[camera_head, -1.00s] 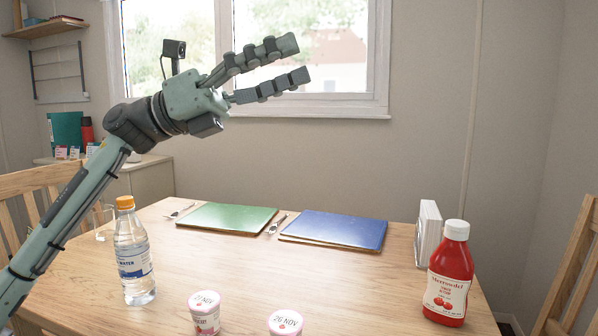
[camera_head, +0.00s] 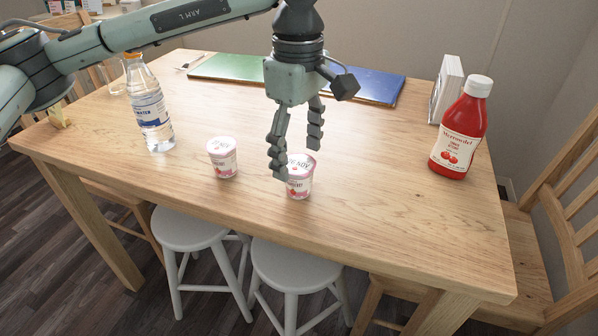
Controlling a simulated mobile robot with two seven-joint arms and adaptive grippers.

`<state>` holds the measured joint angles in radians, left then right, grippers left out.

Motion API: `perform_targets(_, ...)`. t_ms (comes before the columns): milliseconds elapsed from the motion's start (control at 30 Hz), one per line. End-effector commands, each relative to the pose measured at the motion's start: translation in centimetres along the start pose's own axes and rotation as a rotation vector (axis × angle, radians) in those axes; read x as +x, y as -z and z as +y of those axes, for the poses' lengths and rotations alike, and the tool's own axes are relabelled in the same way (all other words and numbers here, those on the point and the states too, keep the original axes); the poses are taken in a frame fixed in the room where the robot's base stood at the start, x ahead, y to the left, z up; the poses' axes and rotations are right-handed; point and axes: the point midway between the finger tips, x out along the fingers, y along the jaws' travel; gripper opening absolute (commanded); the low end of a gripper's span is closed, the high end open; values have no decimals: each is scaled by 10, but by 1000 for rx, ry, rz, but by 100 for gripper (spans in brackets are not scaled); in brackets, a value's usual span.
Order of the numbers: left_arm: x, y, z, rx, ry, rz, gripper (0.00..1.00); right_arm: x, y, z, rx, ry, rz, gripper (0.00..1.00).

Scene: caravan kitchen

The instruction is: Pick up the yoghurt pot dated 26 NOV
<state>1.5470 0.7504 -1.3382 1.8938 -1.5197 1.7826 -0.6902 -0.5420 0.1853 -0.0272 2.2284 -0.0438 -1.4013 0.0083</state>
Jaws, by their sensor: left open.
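Two small pink-and-white yoghurt pots stand upright on the table. The right pot (camera_head: 299,187) has a lid that read 26 NOV in the earlier view; now a finger partly covers the lid. The left pot (camera_head: 222,160) has a lid date too small to read surely now. My left gripper (camera_head: 296,161) points down, open, over the right pot. One finger is in front of the pot's left side and the other is near its far right edge. I cannot tell whether either touches it. My right gripper is not in view.
A water bottle (camera_head: 149,106) stands on the left of the table (camera_head: 400,220). A red ketchup bottle (camera_head: 460,135) and a white napkin holder (camera_head: 446,88) stand on the right. Green (camera_head: 228,67) and blue (camera_head: 370,84) mats lie behind the gripper. White stools (camera_head: 290,265) stand below the front edge.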

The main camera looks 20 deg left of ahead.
Motion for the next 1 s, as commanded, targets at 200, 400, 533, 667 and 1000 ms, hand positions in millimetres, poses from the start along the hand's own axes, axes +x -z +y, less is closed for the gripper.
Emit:
perform_targets(200,28,1,-1,1,1,-2,70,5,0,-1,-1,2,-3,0)
perform_targets(400,32,1,-1,0,1,-2,70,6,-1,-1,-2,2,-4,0)
perform_targets(533,32,1,-1,0,1,-2,64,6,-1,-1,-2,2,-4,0)
perform_targets(667,32,1,-1,0,1,-2,48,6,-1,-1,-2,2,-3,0)
perform_targets(1000,31,1,-1,-1,0,-3,14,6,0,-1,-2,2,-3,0)
